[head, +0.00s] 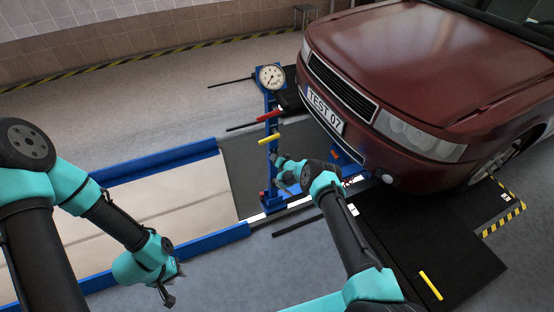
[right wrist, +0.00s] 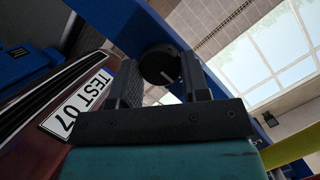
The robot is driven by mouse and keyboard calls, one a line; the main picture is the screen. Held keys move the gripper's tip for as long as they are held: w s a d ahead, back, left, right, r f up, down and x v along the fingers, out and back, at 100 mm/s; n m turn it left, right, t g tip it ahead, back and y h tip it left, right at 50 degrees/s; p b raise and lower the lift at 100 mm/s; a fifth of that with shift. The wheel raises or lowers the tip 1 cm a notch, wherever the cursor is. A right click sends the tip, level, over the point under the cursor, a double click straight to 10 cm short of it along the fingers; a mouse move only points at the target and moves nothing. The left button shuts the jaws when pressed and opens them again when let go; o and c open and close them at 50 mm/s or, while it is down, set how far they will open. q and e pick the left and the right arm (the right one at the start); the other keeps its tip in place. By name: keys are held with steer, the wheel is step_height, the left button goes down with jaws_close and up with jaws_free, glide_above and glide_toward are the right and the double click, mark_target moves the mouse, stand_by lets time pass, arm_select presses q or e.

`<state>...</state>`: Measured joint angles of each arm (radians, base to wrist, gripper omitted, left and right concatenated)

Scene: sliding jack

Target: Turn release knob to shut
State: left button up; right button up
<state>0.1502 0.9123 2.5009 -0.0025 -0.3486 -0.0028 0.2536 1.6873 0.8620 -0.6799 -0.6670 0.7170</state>
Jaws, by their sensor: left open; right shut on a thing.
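The release knob (right wrist: 160,66) is a round black knob with a pale line mark, on a blue part of the jack, in the right wrist view. My right gripper (right wrist: 160,78) is shut on it, one finger on each side. In the head view my right gripper (head: 283,167) is at the blue jack post (head: 271,150), and the knob is hidden there. My left gripper (head: 172,285) is open and empty at the lower left, well away from the jack.
A round gauge (head: 270,77) tops the post, with a red handle (head: 268,116) and a yellow handle (head: 269,139) below it. A dark red car (head: 430,60) with plate TEST 07 stands close on the right. Blue rails (head: 160,160) run left. A yellow bar (head: 430,285) lies on the dark mat.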

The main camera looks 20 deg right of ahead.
steer(key=shift+a+n+h, duration=0.2)
steer(key=shift+n+h, duration=1.8)
steer(key=shift+n, duration=1)
steer(key=o, duration=0.9)
steer(key=shift+s+r, duration=0.1)
steer(key=shift+v, duration=3.7)
steer(key=shift+a, duration=0.1)
